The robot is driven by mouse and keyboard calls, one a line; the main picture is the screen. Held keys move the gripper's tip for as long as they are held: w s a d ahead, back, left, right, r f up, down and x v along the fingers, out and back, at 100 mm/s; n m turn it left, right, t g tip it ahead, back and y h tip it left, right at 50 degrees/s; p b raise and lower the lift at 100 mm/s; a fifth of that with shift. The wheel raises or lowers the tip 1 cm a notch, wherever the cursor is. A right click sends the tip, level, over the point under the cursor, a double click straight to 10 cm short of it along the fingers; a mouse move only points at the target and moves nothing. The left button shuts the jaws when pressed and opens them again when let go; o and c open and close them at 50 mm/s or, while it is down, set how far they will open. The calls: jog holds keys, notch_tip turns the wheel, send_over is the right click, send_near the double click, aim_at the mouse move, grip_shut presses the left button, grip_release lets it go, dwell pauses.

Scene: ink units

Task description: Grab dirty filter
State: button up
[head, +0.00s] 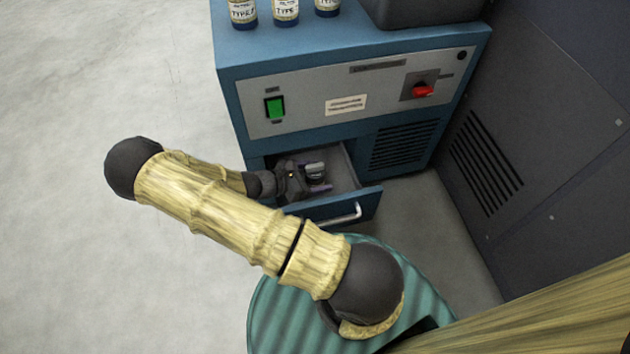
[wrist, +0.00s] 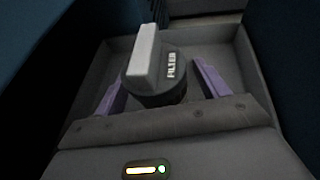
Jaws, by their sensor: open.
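The filter (wrist: 155,88) is a dark round cap with a raised light grey bar handle and a label reading FILTER. It sits in the open drawer and also shows small in the head view (head: 315,169). My gripper (wrist: 160,82) is open, with one purple finger to the left of the filter and one to the right. Gaps show between the fingers and the filter, and nothing is held. In the head view my gripper (head: 318,178) reaches into the drawer from the left and hides part of its inside. I cannot tell how dirty the filter is.
The drawer (head: 361,205) is pulled out of a blue cabinet (head: 234,97) with a green switch (head: 275,107) and a red knob (head: 423,91). Several labelled bottles (head: 285,12) stand on top. A dark panel (head: 565,130) rises at right. Open floor (head: 80,270) lies left.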

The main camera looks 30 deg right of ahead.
aim_at(315, 186)
dwell(0.5)
jog(key=c, duration=1.1)
jog(key=shift+r, duration=0.1)
jog(key=shift+c, duration=0.2)
jog(key=shift+r+p, duration=0.8)
jog(key=shift+p, duration=0.4)
jog(key=s+a+p, duration=0.2)
jog(key=s+p, duration=0.1)
jog(key=shift+s+a+r, duration=0.1)
jog(key=shift+s+a, duration=0.05)
jog(key=shift+s, duration=0.15)
notch_tip(315, 186, up, 13)
jog(key=p, duration=0.7)
jog(key=shift+w, duration=0.15)
